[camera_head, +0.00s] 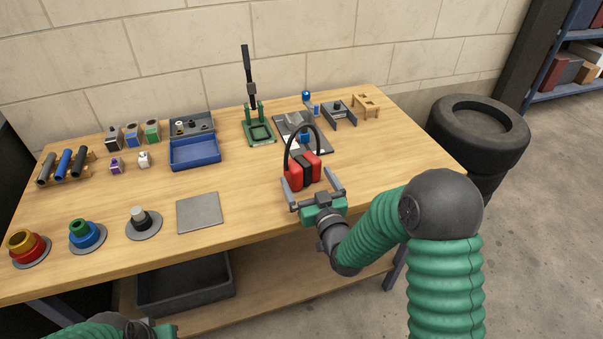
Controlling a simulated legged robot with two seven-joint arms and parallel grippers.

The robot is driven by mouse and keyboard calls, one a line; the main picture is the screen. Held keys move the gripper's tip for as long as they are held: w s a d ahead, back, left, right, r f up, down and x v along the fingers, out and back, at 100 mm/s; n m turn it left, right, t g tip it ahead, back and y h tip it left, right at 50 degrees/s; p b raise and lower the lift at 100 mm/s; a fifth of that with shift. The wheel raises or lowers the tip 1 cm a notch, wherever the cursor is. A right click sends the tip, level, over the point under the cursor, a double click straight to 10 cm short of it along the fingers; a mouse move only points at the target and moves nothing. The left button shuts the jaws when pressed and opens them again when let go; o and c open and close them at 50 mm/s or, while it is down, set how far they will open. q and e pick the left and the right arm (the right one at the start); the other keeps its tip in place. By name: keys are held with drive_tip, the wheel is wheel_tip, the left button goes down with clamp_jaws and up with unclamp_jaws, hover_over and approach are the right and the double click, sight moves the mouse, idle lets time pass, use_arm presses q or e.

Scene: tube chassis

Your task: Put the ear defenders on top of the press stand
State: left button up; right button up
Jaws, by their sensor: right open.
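The ear defenders (295,176), with red cups and a black headband arching up, stand on the wooden table near its front edge, right of centre. My right gripper (312,182) is open, low at the table's front edge. Its two fingers reach forward to the left and right of the ear defenders; I cannot tell whether they touch. The press stand (262,142), green with a tall black lever, stands farther back and to the left, near the wall. Only a small part of my left arm (115,328) shows at the bottom edge; its jaws cannot be made out.
A blue tray (195,153) is left of the stand. A grey plate (199,213) and several round pieces line the front left. The table's centre is bare.

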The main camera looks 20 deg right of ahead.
sight(303, 164)
drive_tip(key=w, duration=0.3)
drive_tip(key=shift+d+f, duration=0.15)
drive_tip(key=shift+d, duration=0.25)
drive_tip(key=shift+w+f, duration=0.1)
drive_tip(key=shift+w, duration=0.2)
drive_tip(key=shift+a, duration=0.55)
drive_tip(key=shift+a+r, duration=0.15)
drive_tip(key=shift+r, duration=0.05)
drive_tip(key=shift+c, duration=2.3)
drive_tip(key=shift+d+f, duration=0.1)
drive_tip(key=shift+d, duration=0.3)
drive_tip(key=c, duration=0.9)
drive_tip(key=shift+c, duration=0.7)
drive_tip(key=shift+a, duration=0.15)
